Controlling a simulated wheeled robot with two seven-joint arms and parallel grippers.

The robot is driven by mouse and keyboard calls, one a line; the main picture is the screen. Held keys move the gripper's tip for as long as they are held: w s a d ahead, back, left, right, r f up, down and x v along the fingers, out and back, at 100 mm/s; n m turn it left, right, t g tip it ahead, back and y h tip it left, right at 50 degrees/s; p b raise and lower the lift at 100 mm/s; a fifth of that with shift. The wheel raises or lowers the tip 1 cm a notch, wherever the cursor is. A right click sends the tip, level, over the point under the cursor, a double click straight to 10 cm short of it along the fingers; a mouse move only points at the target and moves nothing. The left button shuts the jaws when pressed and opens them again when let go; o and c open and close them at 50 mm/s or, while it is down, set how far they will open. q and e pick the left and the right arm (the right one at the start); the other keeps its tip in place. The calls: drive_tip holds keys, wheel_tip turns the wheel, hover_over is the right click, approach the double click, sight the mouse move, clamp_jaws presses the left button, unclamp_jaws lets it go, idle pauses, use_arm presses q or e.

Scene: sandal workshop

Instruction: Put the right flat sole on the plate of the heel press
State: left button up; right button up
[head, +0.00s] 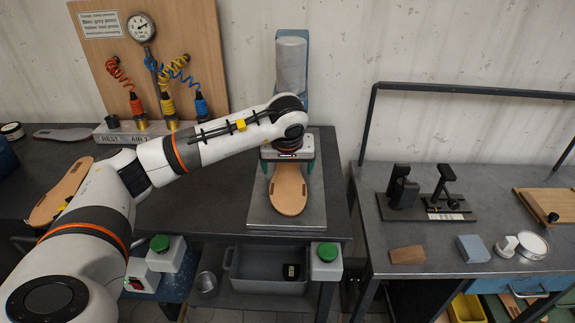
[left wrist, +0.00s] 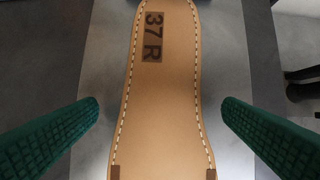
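The tan right flat sole (head: 288,195), stitched along its edge and marked "37 R" in the left wrist view (left wrist: 160,120), lies flat on the grey plate (head: 260,215) of the heel press (head: 291,65). Its rounded end points toward me. Its far end is hidden under my gripper in the head view. My left gripper (head: 288,168) is over the sole, pointing down. Its green fingers are wide apart, one on each side of the sole with gaps between, in the left wrist view (left wrist: 161,103). My right gripper is not in view.
Another tan sole (head: 66,186) lies at the left, partly behind my arm. The right bench (head: 440,235) holds a black fixture (head: 430,195), blocks and a wooden board.

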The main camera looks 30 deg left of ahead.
use_arm(q)
drive_tip(key=shift+s+r, duration=0.1)
drive_tip(key=v, duration=1.1)
drive_tip(key=shift+r, duration=0.4)
drive_tip(key=shift+s+d, duration=0.1)
drive_tip(key=shift+s, duration=0.05)
